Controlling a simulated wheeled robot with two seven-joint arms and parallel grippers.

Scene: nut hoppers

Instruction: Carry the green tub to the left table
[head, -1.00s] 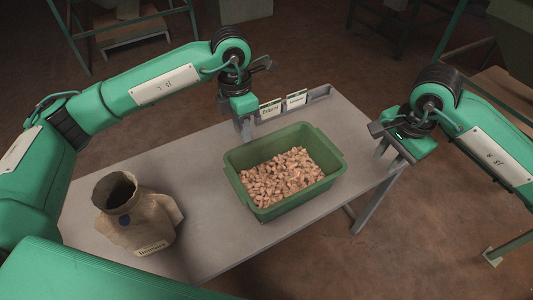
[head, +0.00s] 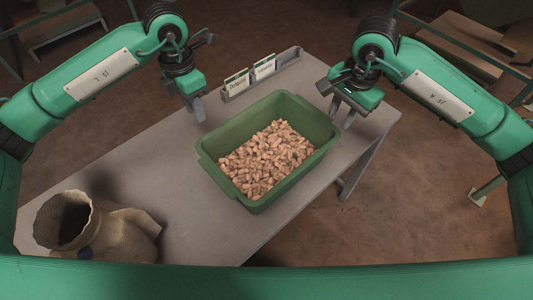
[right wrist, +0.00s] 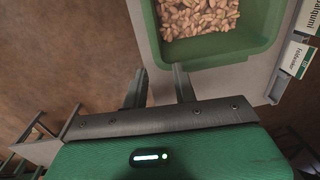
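The green tub (head: 292,181) sits on the grey table, filled with tan nuts. It has a lip handle at each short end. My left gripper (head: 193,107) hangs just beyond the tub's back left side, apart from it, with its fingers pointing down and seemingly parted. My right gripper (head: 342,112) is near the tub's right end, apart from it. In the right wrist view its two fingers (right wrist: 159,88) are spread with nothing between them, and the tub's rim (right wrist: 222,50) lies just past them.
The grey table (head: 160,180) bears a burlap sack (head: 120,228), open at the top, at the front left. A grey rack with label cards (head: 250,75) stands along the back edge. Brown floor surrounds the table.

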